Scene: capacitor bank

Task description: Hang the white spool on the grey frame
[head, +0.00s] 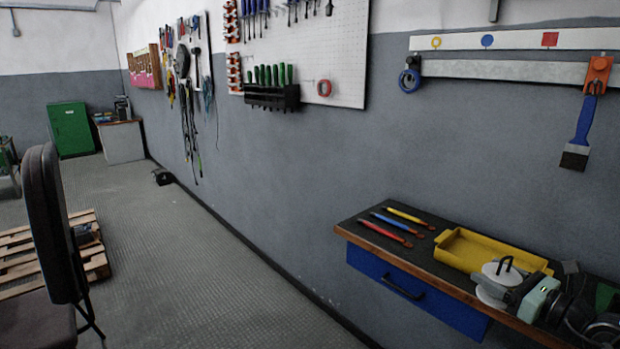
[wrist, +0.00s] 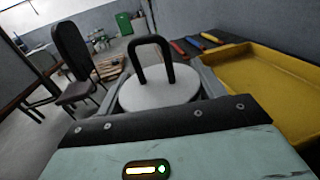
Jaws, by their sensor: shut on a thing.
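The white spool (head: 490,297) is a round white piece with a black loop handle on top. It shows in the wrist view (wrist: 158,93) between the two grey fingers. My gripper (head: 503,286) is shut on it at the lower right of the head view, beside the yellow tray. The spool is upright with its loop up; its underside is hidden. A pale grey rail (head: 510,71) hangs on the wall at the upper right; I cannot tell whether it is the grey frame. A blue ring (head: 409,81) and a blue-handled brush (head: 583,125) hang from it.
The yellow tray (head: 466,245) lies on the dark shelf (head: 365,222) and looks empty. A red pen-like tool (head: 388,232), a blue one (head: 390,222) and a yellow one (head: 405,214) lie left of it. A pegboard (head: 340,55) with tools is on the wall.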

